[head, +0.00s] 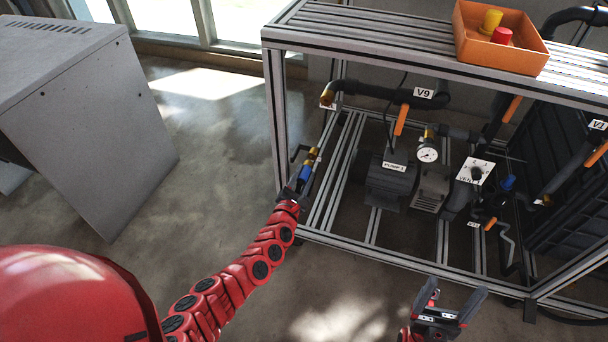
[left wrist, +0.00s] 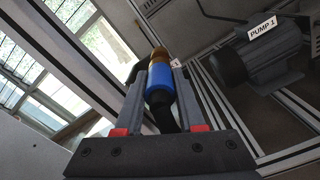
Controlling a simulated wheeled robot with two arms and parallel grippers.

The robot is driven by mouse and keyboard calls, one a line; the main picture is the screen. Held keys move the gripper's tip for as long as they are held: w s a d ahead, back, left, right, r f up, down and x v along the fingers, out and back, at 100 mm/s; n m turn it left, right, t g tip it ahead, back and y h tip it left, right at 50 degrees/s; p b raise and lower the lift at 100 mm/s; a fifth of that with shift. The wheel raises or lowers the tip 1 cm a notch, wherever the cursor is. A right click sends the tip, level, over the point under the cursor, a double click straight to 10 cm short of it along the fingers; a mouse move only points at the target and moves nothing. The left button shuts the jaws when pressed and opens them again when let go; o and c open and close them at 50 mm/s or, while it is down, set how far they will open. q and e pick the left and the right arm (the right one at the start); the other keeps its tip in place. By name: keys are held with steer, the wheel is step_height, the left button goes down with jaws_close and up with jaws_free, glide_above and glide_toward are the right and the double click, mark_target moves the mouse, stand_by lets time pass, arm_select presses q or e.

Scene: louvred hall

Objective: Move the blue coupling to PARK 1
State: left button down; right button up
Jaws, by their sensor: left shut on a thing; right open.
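The blue coupling (head: 305,173) has a brass end (head: 313,154) and is held at the left front post of the pump frame. My left gripper (head: 298,184) is shut on it. In the left wrist view the blue coupling (left wrist: 160,82) sits between the two fingers, its brass end pointing away and a black part below it. Whether the brass end touches anything behind it, I cannot tell. My right gripper (head: 456,301) is open and empty, low in front of the frame. I cannot read a PARK 1 label in either view.
The aluminium frame (head: 420,265) holds a pump (head: 390,180), a gauge (head: 427,154), black pipes and orange-handled valves. A brass pipe end (head: 328,95) with a small tag is above the coupling. An orange bin (head: 475,45) stands on top. A grey cabinet (head: 85,120) is left; floor between is clear.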

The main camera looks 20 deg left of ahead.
arm_select(q)
steer(key=shift+s, duration=0.2)
steer(key=shift+w, duration=0.2)
steer(key=shift+w+f, duration=0.1)
steer(key=shift+w, duration=0.05)
steer(key=shift+w+b, duration=1.1)
steer(key=shift+w, duration=0.05)
steer(key=shift+c, duration=2.2)
jaws_free()
